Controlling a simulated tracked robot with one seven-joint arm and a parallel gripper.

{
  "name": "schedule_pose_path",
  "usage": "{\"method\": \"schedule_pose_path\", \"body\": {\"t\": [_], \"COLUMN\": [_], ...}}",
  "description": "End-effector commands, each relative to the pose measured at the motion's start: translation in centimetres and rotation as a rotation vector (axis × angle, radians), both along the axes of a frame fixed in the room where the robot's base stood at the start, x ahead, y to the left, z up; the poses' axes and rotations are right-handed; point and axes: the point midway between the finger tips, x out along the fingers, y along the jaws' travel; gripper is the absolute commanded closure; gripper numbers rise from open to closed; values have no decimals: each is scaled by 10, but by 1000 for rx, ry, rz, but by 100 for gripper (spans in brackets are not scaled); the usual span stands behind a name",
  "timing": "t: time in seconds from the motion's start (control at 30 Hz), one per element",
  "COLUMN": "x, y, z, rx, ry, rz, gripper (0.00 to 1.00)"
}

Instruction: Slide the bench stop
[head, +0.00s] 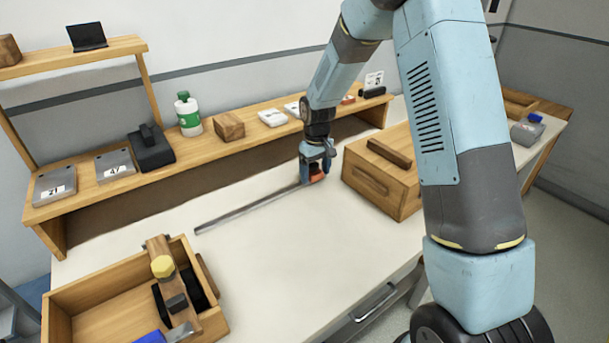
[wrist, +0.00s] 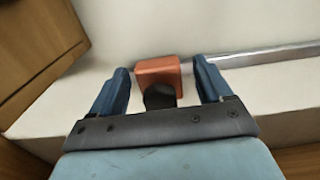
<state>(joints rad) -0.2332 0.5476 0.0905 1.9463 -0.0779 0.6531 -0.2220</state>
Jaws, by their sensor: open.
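The bench stop is an orange block (wrist: 158,70) with a dark knob (wrist: 160,97), at the end of the visible part of a metal rail (wrist: 265,57). In the head view the orange stop (head: 316,172) shows partly below my gripper, and the rail (head: 250,208) runs from it toward the lower left across the bench. My gripper (wrist: 162,80) is open, with one blue finger on each side of the stop. Gaps show between the fingers and the block in the wrist view. In the head view my gripper (head: 317,168) hides part of the stop.
A closed wooden box (head: 385,185) stands close to the right of my gripper. A back shelf (head: 110,190) holds a bottle (head: 188,114), a wooden block (head: 228,126) and labelled plates. An open wooden crate (head: 75,290) with tools stands at the front left. The white bench top (head: 270,260) is clear between.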

Motion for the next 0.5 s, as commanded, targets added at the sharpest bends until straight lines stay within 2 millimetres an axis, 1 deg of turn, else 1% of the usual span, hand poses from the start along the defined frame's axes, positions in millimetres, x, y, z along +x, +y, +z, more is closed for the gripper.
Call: {"method": "schedule_pose_path", "body": {"t": [0.5], "x": [-2], "y": [-6], "z": [64], "rx": [0], "ry": [-1], "rz": [-13], "gripper": [21]}}
